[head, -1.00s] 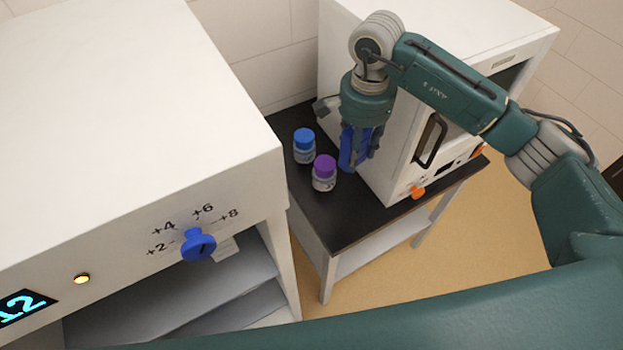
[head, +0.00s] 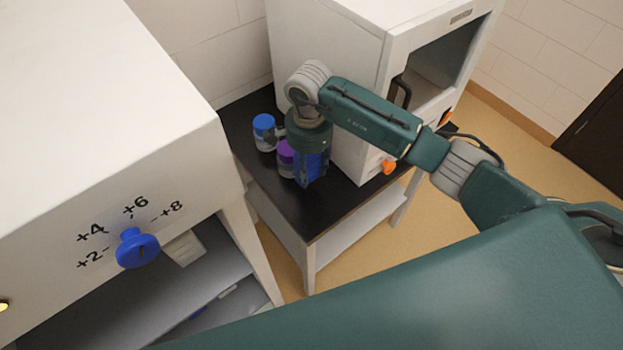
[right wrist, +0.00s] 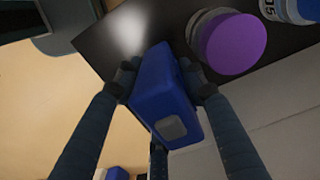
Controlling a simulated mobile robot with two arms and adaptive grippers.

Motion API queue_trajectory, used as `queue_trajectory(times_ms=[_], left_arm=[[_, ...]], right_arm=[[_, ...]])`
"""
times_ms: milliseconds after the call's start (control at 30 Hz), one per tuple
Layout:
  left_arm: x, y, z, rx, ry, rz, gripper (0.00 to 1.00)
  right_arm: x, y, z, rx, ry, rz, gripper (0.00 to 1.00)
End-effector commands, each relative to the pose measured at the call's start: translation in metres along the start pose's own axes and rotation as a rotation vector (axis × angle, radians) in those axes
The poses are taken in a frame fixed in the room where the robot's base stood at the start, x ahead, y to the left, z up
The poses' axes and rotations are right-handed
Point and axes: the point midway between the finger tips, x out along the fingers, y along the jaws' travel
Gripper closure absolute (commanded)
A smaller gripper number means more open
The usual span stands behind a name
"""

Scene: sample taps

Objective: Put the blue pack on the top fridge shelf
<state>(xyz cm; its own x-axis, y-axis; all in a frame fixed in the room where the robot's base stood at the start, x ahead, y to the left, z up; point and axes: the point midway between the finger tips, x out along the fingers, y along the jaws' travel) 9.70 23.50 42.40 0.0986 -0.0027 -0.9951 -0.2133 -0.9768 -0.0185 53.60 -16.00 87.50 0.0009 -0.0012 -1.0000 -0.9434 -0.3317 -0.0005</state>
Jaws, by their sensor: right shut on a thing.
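My right gripper (head: 306,180) is shut on the blue pack (head: 314,166), over the black table top. In the right wrist view the blue pack (right wrist: 160,85) sits between the two fingers, with a pale patch on its near end. I cannot tell how far it is above the table. The white fridge (head: 85,130) stands at the left, with a blue dial (head: 137,248) marked +2 to +8. Its front looks open below the dial, and a grey upper shelf (head: 205,285) shows inside. My left gripper is not in view.
A blue-capped bottle (head: 264,130) and a purple-capped bottle (head: 286,157) stand on the black table (head: 335,212), close left of my right gripper. A white appliance (head: 335,75) with an orange knob (head: 389,166) stands behind. Floor shows between fridge and table.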

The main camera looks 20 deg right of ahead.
Motion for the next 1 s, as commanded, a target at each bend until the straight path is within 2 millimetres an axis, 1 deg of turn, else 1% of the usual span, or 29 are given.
queue_trajectory(times_ms=[67,200,300,567,733,767,800,1000], left_arm=[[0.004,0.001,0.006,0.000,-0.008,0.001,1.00],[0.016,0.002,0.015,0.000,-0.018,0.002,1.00],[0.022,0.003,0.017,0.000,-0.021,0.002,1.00],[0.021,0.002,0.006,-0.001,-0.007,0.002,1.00],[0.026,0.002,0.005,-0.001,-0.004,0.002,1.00],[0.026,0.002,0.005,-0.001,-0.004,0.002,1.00],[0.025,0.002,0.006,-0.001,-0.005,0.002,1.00],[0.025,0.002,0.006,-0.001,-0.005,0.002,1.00]], right_arm=[[0.007,0.001,0.002,-0.002,-0.002,0.001,0.92],[0.030,0.002,0.008,-0.007,-0.003,0.001,0.92],[0.042,0.003,0.011,-0.010,-0.002,-0.001,0.92],[0.042,0.003,0.011,-0.011,-0.001,-0.001,0.92],[0.047,0.003,0.011,-0.011,0.000,-0.001,0.92],[0.047,0.003,0.011,-0.011,0.000,0.000,0.58],[0.046,0.003,0.011,-0.011,0.000,0.000,0.52],[0.046,0.003,0.011,-0.011,0.000,0.000,0.52]])
